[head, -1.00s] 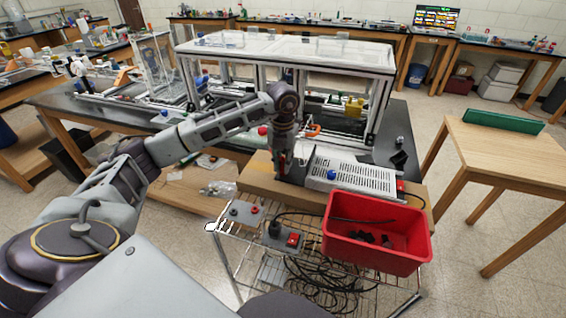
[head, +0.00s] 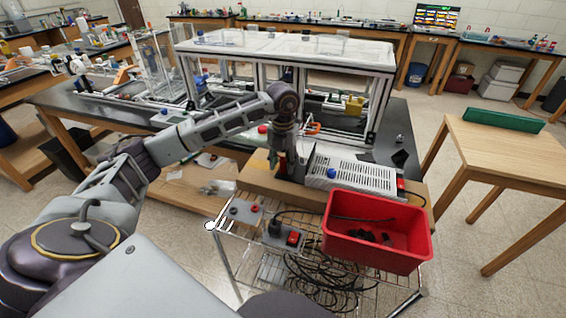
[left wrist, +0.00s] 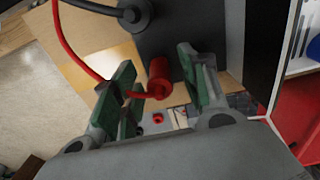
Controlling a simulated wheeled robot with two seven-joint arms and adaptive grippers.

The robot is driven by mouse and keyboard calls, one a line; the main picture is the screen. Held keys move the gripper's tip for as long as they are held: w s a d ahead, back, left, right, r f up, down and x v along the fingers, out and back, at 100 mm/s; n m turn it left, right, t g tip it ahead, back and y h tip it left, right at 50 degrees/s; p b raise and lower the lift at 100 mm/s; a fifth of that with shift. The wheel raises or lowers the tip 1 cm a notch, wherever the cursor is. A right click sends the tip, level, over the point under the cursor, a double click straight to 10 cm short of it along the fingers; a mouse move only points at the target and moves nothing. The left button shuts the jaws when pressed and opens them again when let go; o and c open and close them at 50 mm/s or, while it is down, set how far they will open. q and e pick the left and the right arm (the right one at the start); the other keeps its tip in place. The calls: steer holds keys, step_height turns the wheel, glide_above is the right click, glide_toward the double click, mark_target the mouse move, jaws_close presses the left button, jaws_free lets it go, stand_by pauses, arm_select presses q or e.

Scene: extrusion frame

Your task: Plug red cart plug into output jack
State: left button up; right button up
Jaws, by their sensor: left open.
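My left gripper (left wrist: 158,66) is open, with green pads on its two fingers. The red plug (left wrist: 158,76) stands between the fingers, with visible gaps to both pads. Its red cable (left wrist: 73,55) runs off to the upper left. The plug overlaps a dark panel (left wrist: 182,28). Whether it is seated in a jack there is hidden. In the head view, the left gripper (head: 290,166) is beside the left end of the white vented box (head: 352,174). The output jack cannot be made out. My right gripper is not in view.
A black plug (left wrist: 134,13) with a black cable is near the red one. A red bin (head: 375,255) and grey boxes with red parts (head: 284,236) are on a wire cart. The large framed enclosure (head: 285,50) stands behind the arm.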

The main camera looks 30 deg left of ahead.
arm_select(q)
steer(key=shift+r, duration=0.1)
step_height(320, 180, up, 12)
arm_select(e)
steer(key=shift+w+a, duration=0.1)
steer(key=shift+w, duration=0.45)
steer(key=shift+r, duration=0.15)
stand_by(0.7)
arm_select(q)
step_height(320, 180, up, 9)
steer(key=p, duration=0.9)
steer(key=shift+r, duration=0.15)
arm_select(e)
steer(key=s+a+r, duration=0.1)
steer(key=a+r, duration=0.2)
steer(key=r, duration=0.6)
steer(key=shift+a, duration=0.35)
arm_select(q)
steer(key=shift+r+p, duration=0.1)
steer(key=shift+p, duration=0.2)
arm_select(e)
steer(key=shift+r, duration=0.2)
